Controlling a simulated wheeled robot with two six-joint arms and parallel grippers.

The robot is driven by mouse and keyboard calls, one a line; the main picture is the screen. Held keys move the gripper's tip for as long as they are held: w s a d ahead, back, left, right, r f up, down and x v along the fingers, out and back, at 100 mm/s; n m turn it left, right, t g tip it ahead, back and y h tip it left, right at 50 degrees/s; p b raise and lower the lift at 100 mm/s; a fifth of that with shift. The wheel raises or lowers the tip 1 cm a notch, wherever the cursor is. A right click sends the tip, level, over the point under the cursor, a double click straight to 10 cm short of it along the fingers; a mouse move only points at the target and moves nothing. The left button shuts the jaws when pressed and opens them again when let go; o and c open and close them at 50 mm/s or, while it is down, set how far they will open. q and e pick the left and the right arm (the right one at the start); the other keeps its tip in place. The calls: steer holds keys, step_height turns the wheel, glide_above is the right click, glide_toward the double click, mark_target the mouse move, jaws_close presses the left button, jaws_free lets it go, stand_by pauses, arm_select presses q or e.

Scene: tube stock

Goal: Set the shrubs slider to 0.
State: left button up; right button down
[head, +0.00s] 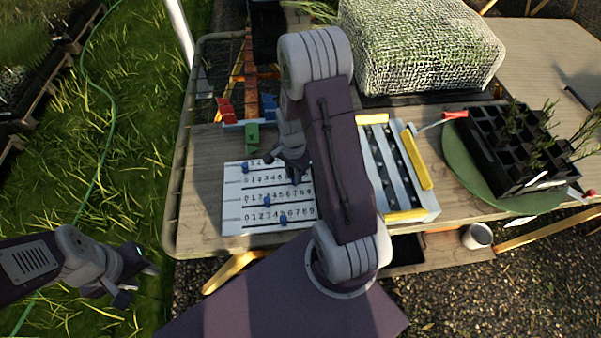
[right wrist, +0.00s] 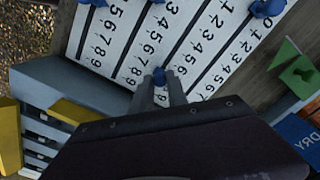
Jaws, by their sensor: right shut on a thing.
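A white slider board (head: 235,205) lies on the table, with number rows and blue knobs. One blue knob (head: 245,167) is near the low end of the top row; others (head: 267,199) (head: 283,219) sit on the two lower rows. My right gripper (head: 290,172) is over the upper rows. In the right wrist view its fingers are shut on a blue knob (right wrist: 160,75) near the high-number end of its slot, apparently the second row. Row names cannot be read, so I cannot tell which is shrubs. My left gripper (head: 142,281) is open and empty over the grass.
A rack with yellow bars (head: 404,215) stands right of the board. A green clip (head: 252,135) and red piece (head: 225,107) are behind it. A dark seedling tray (head: 490,150) rests on a green mat (head: 458,158) at the right. A mesh-covered block (head: 420,50) is behind.

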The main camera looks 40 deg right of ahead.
steer(key=w+a, duration=0.2)
steer(key=a, duration=0.2)
steer(key=w+a+p, duration=0.1)
steer(key=w+a, duration=0.2)
steer(key=a, duration=0.2)
steer(key=w+a, duration=0.2)
steer(key=a, duration=0.2)
steer(key=shift+w+a+p, duration=0.25)
steer(key=shift+a+p, duration=0.05)
steer(key=shift+p, duration=0.1)
steer(key=shift+w+a, duration=0.1)
steer(key=shift+a, duration=0.05)
steer(key=c, duration=1.5)
jaws_free()
steer(key=shift+o, duration=1)
steer(key=shift+a, duration=0.15)
